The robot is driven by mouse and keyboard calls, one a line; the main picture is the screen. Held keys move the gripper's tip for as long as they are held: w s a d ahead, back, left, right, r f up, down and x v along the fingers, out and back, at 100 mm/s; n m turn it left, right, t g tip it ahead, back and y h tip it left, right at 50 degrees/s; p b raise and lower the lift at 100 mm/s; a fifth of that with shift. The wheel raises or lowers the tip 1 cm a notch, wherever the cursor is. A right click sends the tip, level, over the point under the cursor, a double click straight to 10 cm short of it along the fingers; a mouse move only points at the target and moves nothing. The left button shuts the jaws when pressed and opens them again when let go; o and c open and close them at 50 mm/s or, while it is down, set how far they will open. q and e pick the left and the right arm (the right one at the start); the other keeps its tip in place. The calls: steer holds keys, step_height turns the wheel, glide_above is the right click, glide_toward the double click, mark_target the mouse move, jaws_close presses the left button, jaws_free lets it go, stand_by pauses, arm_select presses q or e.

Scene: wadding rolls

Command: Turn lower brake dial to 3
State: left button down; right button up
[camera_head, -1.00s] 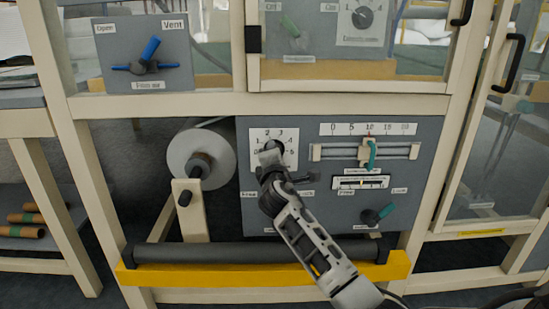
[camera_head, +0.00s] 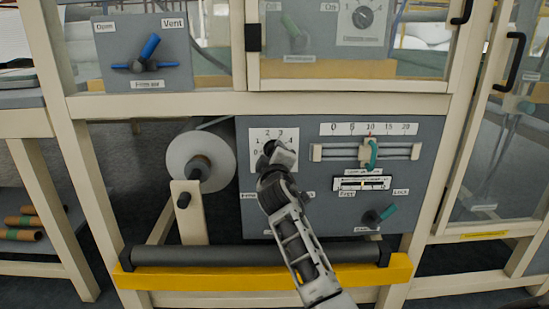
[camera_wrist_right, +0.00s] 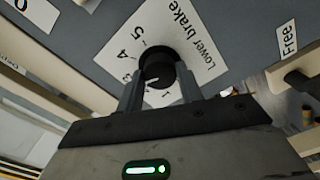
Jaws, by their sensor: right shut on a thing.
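The lower brake dial is a round black knob (camera_wrist_right: 157,66) on a white numbered plate lettered "Lower brake" (camera_wrist_right: 165,38). In the right wrist view my right gripper (camera_wrist_right: 160,92) has one finger on each side of the knob and is shut on it. A pale line shows on the knob face, but I cannot tell exactly which number it points to. The numbers 4 and 5 are readable; the left finger partly covers the numbers below them. In the head view my right gripper (camera_head: 279,157) covers much of the plate (camera_head: 259,134). My left gripper is not in view.
A white roll (camera_head: 202,160) is on the left. A dark roller (camera_head: 250,252) and yellow bar (camera_head: 200,276) run below.

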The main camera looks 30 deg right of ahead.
steer(key=shift+f+m, duration=0.1)
steer(key=shift+m, duration=0.2)
steer(key=o, duration=1)
